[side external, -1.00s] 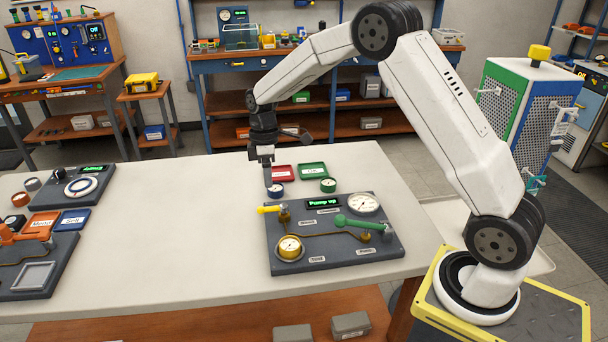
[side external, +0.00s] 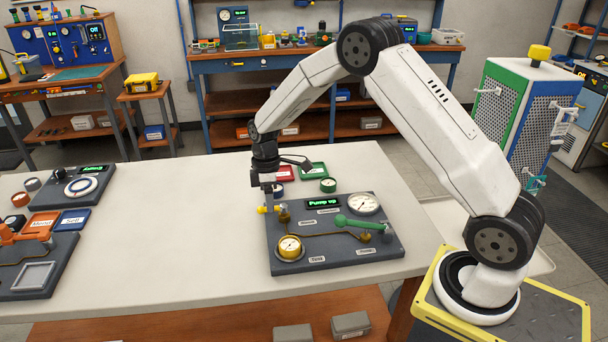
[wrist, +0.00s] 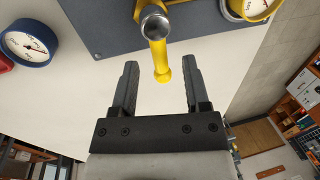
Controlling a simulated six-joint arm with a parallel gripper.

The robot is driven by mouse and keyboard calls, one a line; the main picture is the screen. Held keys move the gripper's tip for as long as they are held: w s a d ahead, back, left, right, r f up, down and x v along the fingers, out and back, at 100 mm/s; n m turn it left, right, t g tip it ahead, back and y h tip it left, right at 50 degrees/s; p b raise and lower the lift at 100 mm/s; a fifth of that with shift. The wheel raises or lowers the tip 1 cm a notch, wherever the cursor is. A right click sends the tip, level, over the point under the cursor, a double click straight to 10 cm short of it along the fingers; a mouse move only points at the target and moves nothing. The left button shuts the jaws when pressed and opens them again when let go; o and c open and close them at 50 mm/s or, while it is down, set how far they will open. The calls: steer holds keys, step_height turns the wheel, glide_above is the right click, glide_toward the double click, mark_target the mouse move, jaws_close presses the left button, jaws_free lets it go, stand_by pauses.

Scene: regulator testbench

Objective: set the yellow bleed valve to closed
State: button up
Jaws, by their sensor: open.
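The yellow bleed valve handle (side external: 278,209) sticks out to the left from a brass valve body (side external: 284,218) on the dark grey regulator panel (side external: 330,264). In the wrist view the yellow handle (wrist: 161,60) runs down from its silver pivot cap (wrist: 156,25), and its rounded free end lies between the two fingers. My gripper (wrist: 160,66) is open, with a gap on each side of the handle. In the side view my gripper (side external: 268,204) points down at the handle's outer end and hides part of it. I cannot tell its exact height against the handle.
The panel also bears a green lever (side external: 361,224), a white gauge (side external: 364,204), a yellow-rimmed gauge (side external: 290,247) and a display reading "Pump up" (side external: 323,203). A loose green-rimmed gauge (side external: 328,185) and a green tray (side external: 314,169) stand behind.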

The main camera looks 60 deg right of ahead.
steer(key=shift+s+f, duration=0.1)
steer(key=shift+f, duration=0.45)
jaws_close()
